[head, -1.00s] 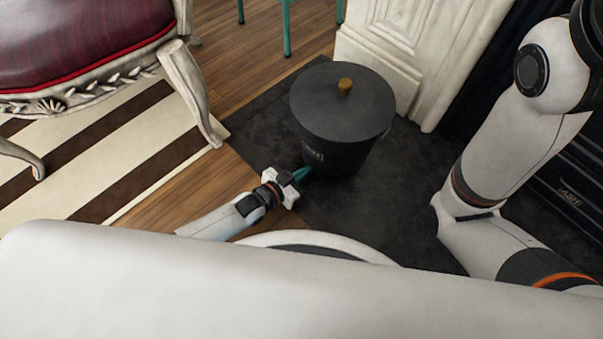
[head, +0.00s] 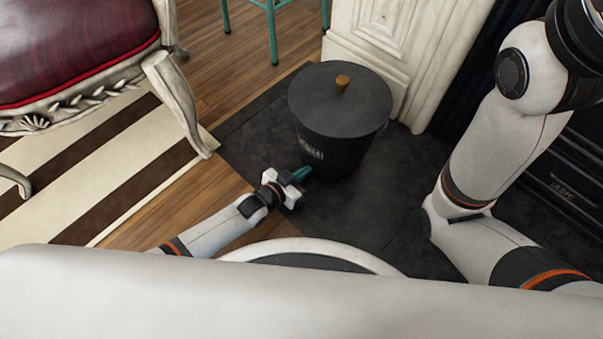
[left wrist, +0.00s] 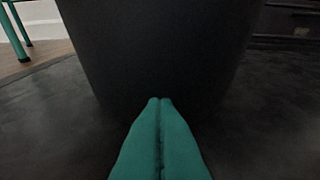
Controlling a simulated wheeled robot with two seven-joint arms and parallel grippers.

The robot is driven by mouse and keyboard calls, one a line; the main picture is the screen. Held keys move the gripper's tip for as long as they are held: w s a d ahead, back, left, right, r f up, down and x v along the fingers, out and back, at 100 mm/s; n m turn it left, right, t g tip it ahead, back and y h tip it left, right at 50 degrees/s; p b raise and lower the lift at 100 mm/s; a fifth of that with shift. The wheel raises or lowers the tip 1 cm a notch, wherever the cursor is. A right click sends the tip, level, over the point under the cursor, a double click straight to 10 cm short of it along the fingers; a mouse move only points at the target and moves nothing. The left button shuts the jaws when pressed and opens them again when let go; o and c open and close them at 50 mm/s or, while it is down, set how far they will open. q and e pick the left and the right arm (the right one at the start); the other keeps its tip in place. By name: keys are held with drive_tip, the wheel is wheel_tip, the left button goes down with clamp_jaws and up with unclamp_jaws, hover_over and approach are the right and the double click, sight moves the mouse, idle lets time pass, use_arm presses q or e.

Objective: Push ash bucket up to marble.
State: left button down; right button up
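The ash bucket (head: 335,150) is a dark, tapered bucket with a flat lid and a small wooden knob. It stands upright on the dark hearth slab, close to the carved white marble (head: 365,45) behind it; the lid hides whether they touch at the base. My left gripper (head: 302,173) is low at the bucket's near side, its teal fingertips at or against the wall. In the left wrist view the fingers (left wrist: 160,135) are pressed together with nothing between them, and the bucket (left wrist: 155,50) fills the middle. My right gripper is out of view.
A red cushioned chair (head: 75,45) with carved white legs stands at left on a striped rug (head: 110,150). A teal-legged stool (head: 272,30) is at the back. The dark hearth (head: 385,210) is bare right of the bucket. A black ash box (head: 565,175) is at far right.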

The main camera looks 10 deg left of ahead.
use_arm(q)
drive_tip(key=shift+w+d+r+b, duration=0.1)
drive_tip(key=shift+w+d+b, duration=0.6)
drive_tip(key=shift+w+d, duration=0.45)
drive_tip(key=shift+w+d+r+b, duration=0.1)
drive_tip(key=shift+w+d+b, duration=0.7)
drive_tip(key=shift+w, duration=0.65)
drive_tip(key=shift+w+d+b, duration=0.55)
drive_tip(key=shift+w+d, duration=0.55)
drive_tip(key=shift+w, duration=0.2)
drive_tip(key=shift+w+d, duration=0.15)
drive_tip(key=shift+p+v, duration=0.65)
drive_tip(key=shift+v, duration=0.15)
drive_tip(key=shift+s+a+f+p, duration=0.25)
drive_tip(key=shift+s+a+p, duration=0.3)
drive_tip(key=shift+s+a, duration=0.1)
drive_tip(key=shift+s+f, duration=0.15)
drive_tip(key=shift+s, duration=0.05)
drive_tip(key=shift+a, duration=0.1)
